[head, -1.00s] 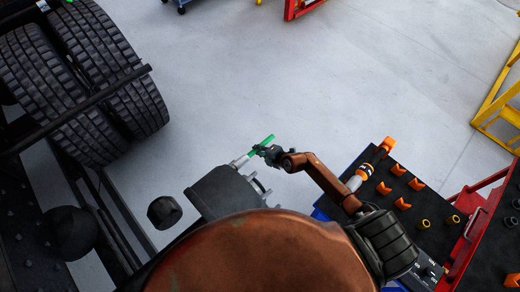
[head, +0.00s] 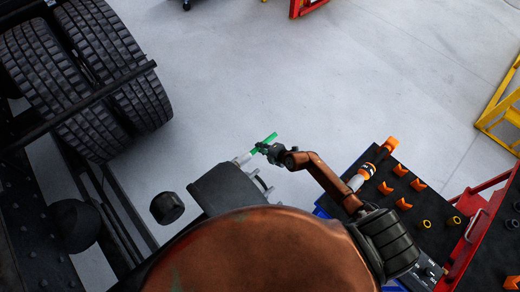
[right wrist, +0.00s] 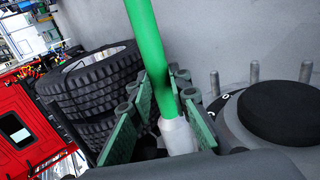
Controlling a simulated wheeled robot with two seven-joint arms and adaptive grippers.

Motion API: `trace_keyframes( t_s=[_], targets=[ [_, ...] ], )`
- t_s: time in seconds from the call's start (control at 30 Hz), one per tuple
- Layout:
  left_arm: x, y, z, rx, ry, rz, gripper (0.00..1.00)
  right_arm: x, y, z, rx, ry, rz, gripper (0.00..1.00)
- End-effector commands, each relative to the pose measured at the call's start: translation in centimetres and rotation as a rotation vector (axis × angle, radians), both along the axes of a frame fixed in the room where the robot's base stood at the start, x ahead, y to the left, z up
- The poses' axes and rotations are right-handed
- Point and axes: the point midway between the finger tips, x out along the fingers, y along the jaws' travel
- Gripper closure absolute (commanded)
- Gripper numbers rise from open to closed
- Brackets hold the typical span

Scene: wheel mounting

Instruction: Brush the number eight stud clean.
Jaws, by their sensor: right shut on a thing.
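White markings show beside the cap, but I cannot read a number eight. The brush's lowest end is hidden, so contact with a stud cannot be told. My left gripper is out of view.
Large black tyres (head: 85,75) stand at the upper left, beside a dark frame. A black tool table (head: 410,205) with orange holders is at the right. A red cart (head: 480,215) and a yellow frame (head: 500,110) stand farther right.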

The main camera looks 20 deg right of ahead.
Motion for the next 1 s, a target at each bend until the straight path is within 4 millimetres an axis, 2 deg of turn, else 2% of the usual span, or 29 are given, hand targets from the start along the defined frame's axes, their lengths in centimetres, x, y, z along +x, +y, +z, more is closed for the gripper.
trace_keyframes(
  t_s=[0.5, 1.0],
  targets=[
    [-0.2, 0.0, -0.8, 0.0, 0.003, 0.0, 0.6, 1.0, -2.7, 0.0, 0.0, -0.001, -0.001, 1.0],
    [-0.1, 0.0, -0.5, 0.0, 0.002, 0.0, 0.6, 1.0, -2.6, 0.2, 0.001, -0.002, -0.001, 1.0]
  ],
)
